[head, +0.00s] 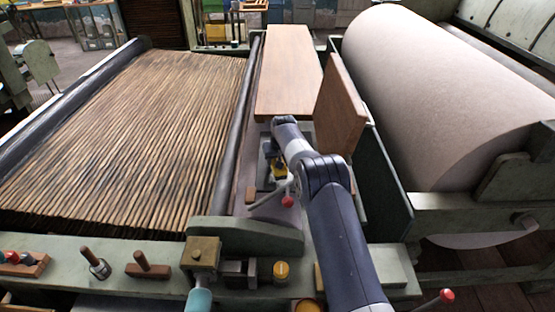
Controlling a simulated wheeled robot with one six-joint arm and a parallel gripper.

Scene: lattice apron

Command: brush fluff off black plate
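My arm reaches in from the bottom right, and its wrist bends down over the narrow pale bed between the slatted apron and the big roller. My gripper (278,172) is small and partly hidden at the end of the wrist, beside a yellow part. I cannot tell whether it is open or shut, or whether it holds a brush. A small dark patch (266,148) left of the wrist may be the black plate; I cannot be sure. No fluff can be made out at this size.
The wooden slatted apron (130,135) fills the left. A pale roller (440,95) fills the right. A wooden board (290,70) lies behind the wrist, and an upright brown panel (340,105) stands right. A red-knobbed lever (287,201) is close by. Wooden-handled tools (147,268) stand on the front ledge.

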